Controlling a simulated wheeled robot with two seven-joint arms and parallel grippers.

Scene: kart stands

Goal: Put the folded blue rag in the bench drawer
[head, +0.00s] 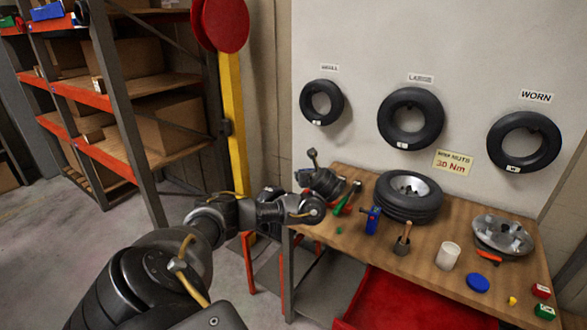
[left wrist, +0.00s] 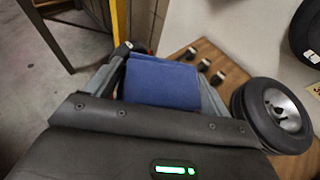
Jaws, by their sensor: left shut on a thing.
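The folded blue rag (left wrist: 162,82) shows in the left wrist view, held between the fingers of my left gripper (left wrist: 160,76), which is shut on it. In the head view my left gripper (head: 322,182) is over the bench's left back corner; I cannot make out the rag there. The wooden bench (head: 425,262) stands at the right. A red bench drawer (head: 395,302) is pulled out below its front edge, to the right of and lower than my gripper. Its visible inside looks empty. My right gripper is not in view.
On the bench are a flat-lying tyre (head: 408,212), a metal hub (head: 502,236), a white cup (head: 448,256), a blue disc (head: 478,283) and small tools. A yellow post (head: 232,110) and a shelf rack (head: 120,130) stand at the left. Tyres hang on the wall panel (head: 450,45).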

